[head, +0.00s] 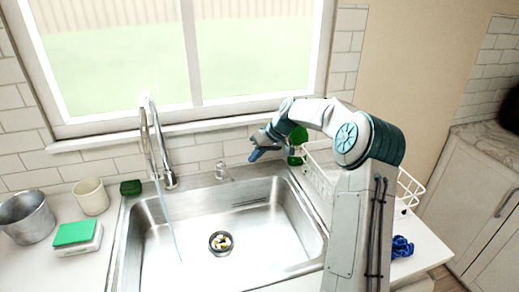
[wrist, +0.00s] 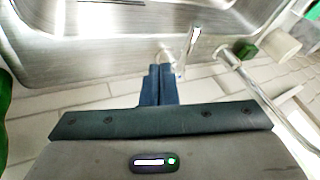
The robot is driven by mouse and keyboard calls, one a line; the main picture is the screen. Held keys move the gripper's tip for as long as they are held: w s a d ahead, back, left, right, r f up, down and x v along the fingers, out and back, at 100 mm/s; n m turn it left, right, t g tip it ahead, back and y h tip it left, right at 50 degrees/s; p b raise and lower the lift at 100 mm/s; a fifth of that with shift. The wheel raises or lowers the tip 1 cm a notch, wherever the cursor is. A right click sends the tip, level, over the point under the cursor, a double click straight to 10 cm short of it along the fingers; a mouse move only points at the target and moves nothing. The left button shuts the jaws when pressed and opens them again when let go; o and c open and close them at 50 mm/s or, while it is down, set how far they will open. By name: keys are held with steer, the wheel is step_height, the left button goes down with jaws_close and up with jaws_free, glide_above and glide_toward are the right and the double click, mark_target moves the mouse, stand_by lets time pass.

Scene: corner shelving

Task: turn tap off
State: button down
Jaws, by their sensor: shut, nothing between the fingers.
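The tall chrome tap (head: 168,179) stands behind the sink, and a thin water stream (head: 171,222) runs from its spout into the basin. A small metal handle (head: 222,173) stands apart, to the right of the tap on the sink's back rim. My gripper (head: 254,155) is shut and empty, above and to the right of the handle, near the tiled wall. In the wrist view, my shut fingers (wrist: 157,72) point toward the sink edge. The handle (wrist: 191,48) shows just right of the fingertips with a gap, and the tap (wrist: 232,62) is farther right.
The steel sink (head: 155,228) has small pale pieces at its drain. A white dish rack (head: 410,188) and a green bottle (head: 298,138) are right of and behind my gripper.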

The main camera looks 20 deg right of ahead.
mark_target(230, 175)
steer(key=a+f+p, duration=0.2)
steer(key=a+f, duration=0.2)
steer(key=a, duration=0.2)
steer(key=shift+f, duration=0.25)
steer(key=shift+w, duration=0.1)
steer(key=a+b, duration=0.1)
steer(key=s+a+m+b, duration=0.1)
steer(key=b, duration=0.1)
steer(key=shift+t, duration=0.4)
